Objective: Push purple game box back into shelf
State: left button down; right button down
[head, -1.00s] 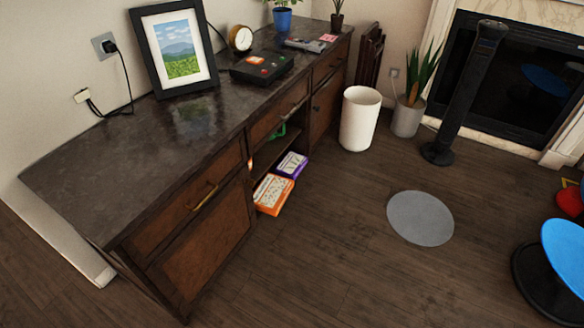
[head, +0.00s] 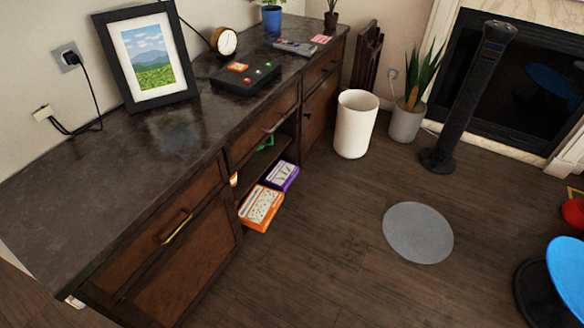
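The purple game box (head: 283,176) lies flat in the low open shelf of the dark wooden cabinet (head: 190,262). Its front end sticks out past the shelf's edge, and its back part is hidden inside. An orange game box (head: 261,207) lies beside it on the near side and also sticks out. Neither of my grippers shows in the head view.
A white bin (head: 355,124) stands on the floor beyond the cabinet's far end, with a potted plant (head: 408,118) behind it. A round grey disc (head: 418,232) lies on the floor. The floor (head: 330,235) in front of the shelf is clear.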

aim_at(282, 175)
jog(key=i+l+u, duration=0.4)
jog(key=i+l, duration=0.95)
jog(key=l, duration=0.1)
